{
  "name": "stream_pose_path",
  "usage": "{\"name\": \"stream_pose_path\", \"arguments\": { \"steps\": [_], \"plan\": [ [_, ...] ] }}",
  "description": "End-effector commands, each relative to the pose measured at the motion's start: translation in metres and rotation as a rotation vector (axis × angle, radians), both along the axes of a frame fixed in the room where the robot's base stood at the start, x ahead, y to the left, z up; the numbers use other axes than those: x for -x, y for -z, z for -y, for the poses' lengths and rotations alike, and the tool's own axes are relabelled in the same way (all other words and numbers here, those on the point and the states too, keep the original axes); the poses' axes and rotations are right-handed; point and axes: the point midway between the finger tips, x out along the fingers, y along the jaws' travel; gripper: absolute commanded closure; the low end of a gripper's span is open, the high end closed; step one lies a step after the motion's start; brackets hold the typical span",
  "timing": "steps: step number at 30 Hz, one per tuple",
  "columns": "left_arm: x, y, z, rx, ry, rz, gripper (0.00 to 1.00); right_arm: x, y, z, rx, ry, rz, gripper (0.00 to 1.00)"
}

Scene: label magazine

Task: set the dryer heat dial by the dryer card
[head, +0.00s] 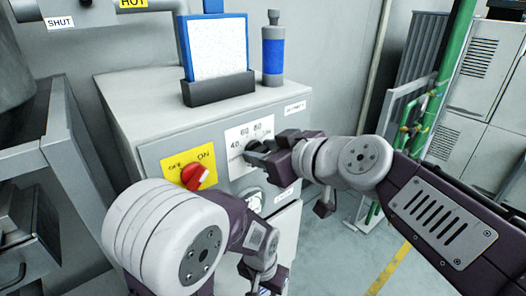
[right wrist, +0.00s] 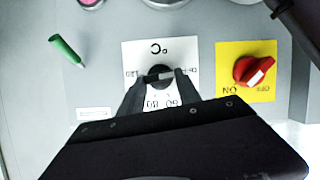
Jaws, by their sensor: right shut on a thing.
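The heat dial is a dark knob (right wrist: 158,72) on a white scale plate (head: 238,135) marked 40, 60, 80 on the front of a grey cabinet. My right gripper (head: 262,150) is shut on the dial knob; its two fingers straddle the knob in the right wrist view (right wrist: 160,82). The fingers hide part of the knob and scale, so its setting is unclear. A white card (head: 218,48) with a blue border stands in a dark holder on the cabinet; its face shows no readable writing. My left gripper (head: 265,278) is low in the head view, its fingers unclear.
A red switch (head: 196,176) on a yellow ON/OFF plate (head: 188,163) sits left of the dial. A blue and grey bottle (head: 273,50) stands beside the card holder (head: 218,88). Green pipes (head: 430,100) stand at right.

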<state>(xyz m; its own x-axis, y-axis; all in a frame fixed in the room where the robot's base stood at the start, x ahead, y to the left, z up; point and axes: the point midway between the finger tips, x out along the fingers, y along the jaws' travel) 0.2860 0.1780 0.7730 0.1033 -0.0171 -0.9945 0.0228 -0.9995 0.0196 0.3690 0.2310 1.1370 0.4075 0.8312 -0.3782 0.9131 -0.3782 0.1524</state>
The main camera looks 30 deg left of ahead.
Motion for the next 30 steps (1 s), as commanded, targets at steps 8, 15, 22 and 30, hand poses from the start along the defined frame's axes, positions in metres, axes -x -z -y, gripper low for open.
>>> {"name": "stream_pose_path", "arguments": {
  "steps": [8,15,22,30],
  "plan": [
    [0.000,0.013,0.000,0.000,0.000,0.000,0.64,-0.003,0.003,0.001,-0.058,0.003,-0.136,1.00],
    [0.000,0.026,0.000,0.000,0.000,0.000,0.64,-0.006,0.004,0.002,-0.140,0.002,-0.340,1.00],
    [0.000,0.036,0.000,0.000,0.000,0.000,0.64,-0.008,0.004,0.003,-0.225,0.001,-0.543,1.00],
    [0.000,0.047,0.000,0.000,0.000,0.000,0.64,-0.010,0.006,0.004,-0.323,0.002,-0.781,1.00]
  ]
}}
